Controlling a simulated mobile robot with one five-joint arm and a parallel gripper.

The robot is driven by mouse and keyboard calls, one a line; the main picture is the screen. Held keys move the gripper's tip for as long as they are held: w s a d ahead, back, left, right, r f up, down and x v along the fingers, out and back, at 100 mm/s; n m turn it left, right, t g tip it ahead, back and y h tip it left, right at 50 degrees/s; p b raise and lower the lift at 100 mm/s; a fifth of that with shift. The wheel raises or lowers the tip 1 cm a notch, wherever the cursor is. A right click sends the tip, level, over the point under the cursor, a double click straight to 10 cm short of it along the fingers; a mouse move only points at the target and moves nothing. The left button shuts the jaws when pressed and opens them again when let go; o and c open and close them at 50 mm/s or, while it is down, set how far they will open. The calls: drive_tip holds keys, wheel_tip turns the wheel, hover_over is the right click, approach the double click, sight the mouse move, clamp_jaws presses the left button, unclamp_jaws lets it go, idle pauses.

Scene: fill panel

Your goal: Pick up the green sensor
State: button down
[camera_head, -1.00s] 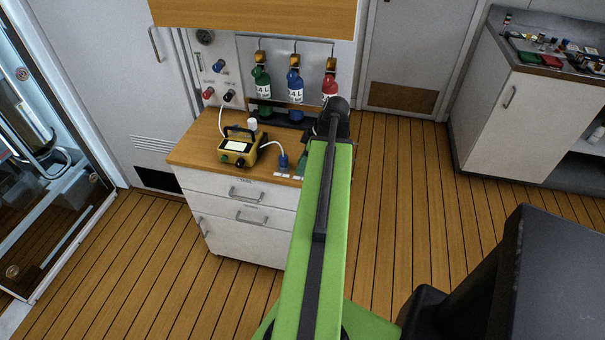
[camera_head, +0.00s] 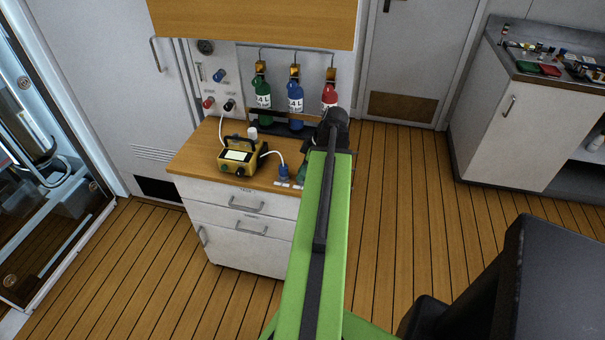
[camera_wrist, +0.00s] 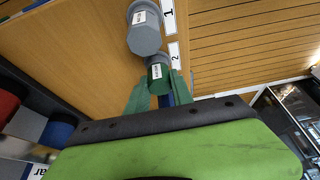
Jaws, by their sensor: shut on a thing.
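The green sensor (camera_wrist: 159,71), a small green cylinder with a grey top and a white label, is on the wooden counter by the label "2" in the wrist view. My gripper (camera_wrist: 157,88) has its green fingers on either side of it and is shut on it. I cannot tell whether the sensor is clear of the counter. In the head view my arm hides most of this spot; a bit of green (camera_head: 301,173) shows left of the arm.
A blue-grey sensor (camera_wrist: 144,35) stands close by at label "1"; it also shows in the head view (camera_head: 283,172). A yellow meter (camera_head: 240,157) with a white cable sits left of it. Gas bottles (camera_head: 295,103) stand behind. The wooden floor (camera_head: 400,210) to the right is clear.

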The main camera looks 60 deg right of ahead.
wheel_tip(320, 180, up, 4)
drive_tip(key=p, duration=0.4)
drive_tip(key=shift+r, duration=0.25)
drive_tip(key=s+d+r+p, duration=0.6)
drive_tip(key=s+d, duration=0.2)
drive_tip(key=shift+d+r+p, duration=0.2)
drive_tip(key=shift+p, duration=0.15)
drive_tip(key=shift+s, duration=0.1)
